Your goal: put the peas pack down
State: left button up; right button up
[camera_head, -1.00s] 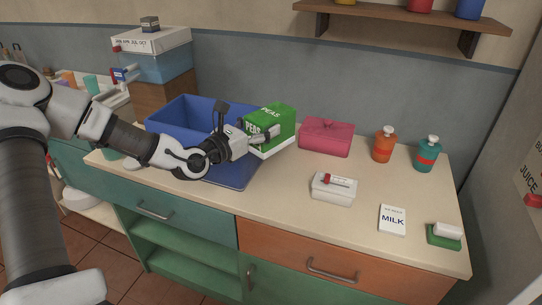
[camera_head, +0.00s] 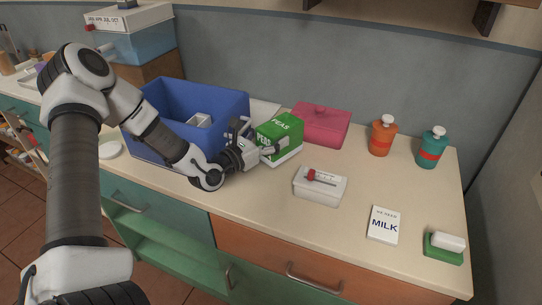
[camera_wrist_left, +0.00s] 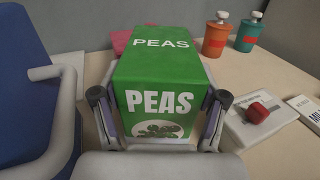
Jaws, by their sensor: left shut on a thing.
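The peas pack (camera_head: 281,132) is a green box with a white lower band and white PEAS lettering. It stands upright at the counter's middle, right of the blue bin, and appears to be at or very near the counter top; I cannot tell whether it touches. My left gripper (camera_head: 268,153) is shut on it from the front left. In the left wrist view the peas pack (camera_wrist_left: 160,85) fills the space between the two fingers (camera_wrist_left: 160,118), one on each side. My right gripper is not in view.
A blue bin (camera_head: 222,103) stands to the left. A pink lidded box (camera_head: 322,125) is close behind the pack. A white box with a red-capped item (camera_head: 318,192) lies in front right.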

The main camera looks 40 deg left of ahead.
aim_at(264, 156)
pick_arm(q)
notch_tip(264, 156, down, 5)
jog(key=shift+s+r+b, duration=0.15)
jog(key=shift+b, duration=0.3)
jog(key=shift+f, duration=0.3)
jog(key=shift+r, duration=0.1)
jog(key=o, duration=1.2)
jog(key=shift+f, duration=0.2)
jog(key=o, duration=0.4)
jog(key=shift+r, duration=0.15)
